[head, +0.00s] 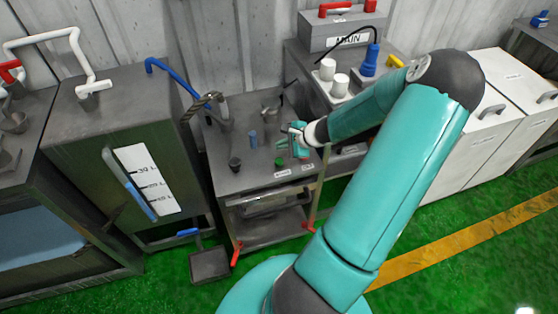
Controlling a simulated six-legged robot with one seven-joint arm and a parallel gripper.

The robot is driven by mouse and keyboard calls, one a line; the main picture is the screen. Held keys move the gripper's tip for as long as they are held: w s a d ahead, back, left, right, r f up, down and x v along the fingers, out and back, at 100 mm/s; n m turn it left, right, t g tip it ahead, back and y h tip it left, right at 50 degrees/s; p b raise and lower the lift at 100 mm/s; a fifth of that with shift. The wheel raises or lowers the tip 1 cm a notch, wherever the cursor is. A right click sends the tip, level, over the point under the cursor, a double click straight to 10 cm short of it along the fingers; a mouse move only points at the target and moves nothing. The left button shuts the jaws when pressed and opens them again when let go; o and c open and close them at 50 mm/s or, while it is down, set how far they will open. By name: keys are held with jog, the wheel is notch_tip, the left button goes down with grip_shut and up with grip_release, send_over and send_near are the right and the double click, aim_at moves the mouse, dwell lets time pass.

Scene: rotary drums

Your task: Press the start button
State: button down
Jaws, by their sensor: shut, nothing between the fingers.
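A small green button (279,162) sits near the front edge of the grey machine top (225,180), just behind a small white label (282,174). It appears to be the start button, but the label is too small to read. My gripper (288,147) is above the machine top, close behind and slightly right of the green button. Its fingers are shut and empty. I cannot tell whether they touch anything. A second label (308,167) lies to the right, and the area behind it is partly hidden by my gripper.
Metal fittings (271,108) rise behind. A grey cabinet with a white level gauge (150,182) stands left. A bench with white cups (340,84) and a blue bottle (369,62) is behind right.

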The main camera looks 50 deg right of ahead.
aim_at(282, 162)
jog(key=shift+f, duration=2.35)
jog(key=shift+f, duration=0.1)
jog(key=shift+f, duration=0.35)
jog(key=shift+f, duration=0.55)
dwell(0.7)
dwell(0.4)
jog(key=shift+r, duration=1)
jog(key=shift+r, duration=0.1)
jog(key=shift+r, duration=2.4)
